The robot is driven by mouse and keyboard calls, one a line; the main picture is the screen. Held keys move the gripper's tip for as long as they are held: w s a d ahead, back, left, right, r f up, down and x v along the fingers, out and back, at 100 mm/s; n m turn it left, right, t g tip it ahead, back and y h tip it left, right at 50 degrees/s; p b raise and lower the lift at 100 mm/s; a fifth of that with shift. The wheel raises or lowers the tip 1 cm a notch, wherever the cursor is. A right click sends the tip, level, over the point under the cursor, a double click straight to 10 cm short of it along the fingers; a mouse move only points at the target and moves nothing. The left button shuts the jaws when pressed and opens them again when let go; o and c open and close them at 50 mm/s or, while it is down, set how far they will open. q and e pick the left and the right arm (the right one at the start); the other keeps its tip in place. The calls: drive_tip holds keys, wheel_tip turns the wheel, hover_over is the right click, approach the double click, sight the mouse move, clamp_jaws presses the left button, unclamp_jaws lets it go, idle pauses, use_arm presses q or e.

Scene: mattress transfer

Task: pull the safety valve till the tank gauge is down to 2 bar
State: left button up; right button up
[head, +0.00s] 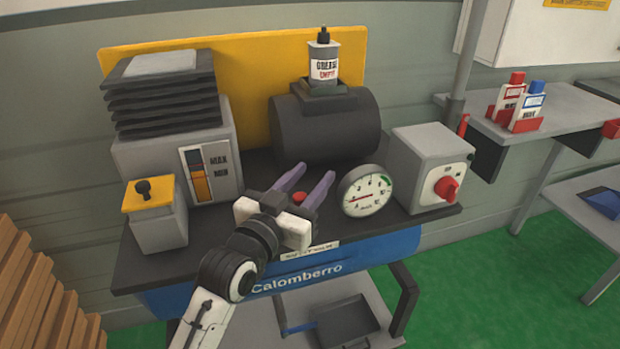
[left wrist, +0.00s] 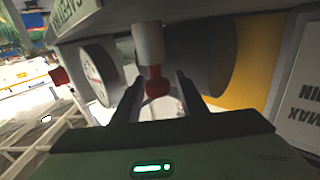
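The safety valve's red knob (head: 299,198) sits at the front of the compressor, between the fingers of my left gripper (head: 305,184). The left wrist view shows the red knob (left wrist: 158,85) below a pale stem, with one finger on each side. The gripper is open, with small gaps beside the knob. The round white tank gauge (head: 366,190) stands just right of the gripper; its red needle points left and slightly down, but the exact reading is too small to tell. The gauge (left wrist: 98,70) shows side-on in the left wrist view. My right gripper is not in view.
The dark cylinder (head: 325,128) with a grease bottle (head: 324,58) on it stands behind. A grey box with a red knob (head: 447,188) is to the right. A finned block (head: 165,90) and a yellow-topped box (head: 155,215) are left.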

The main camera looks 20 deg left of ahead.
use_arm(q)
drive_tip(key=shift+s, duration=0.1)
drive_tip(key=s, duration=0.3)
drive_tip(key=s+a, duration=0.1)
drive_tip(key=s, duration=0.2)
drive_tip(key=s+a, duration=0.1)
drive_tip(key=s, duration=0.3)
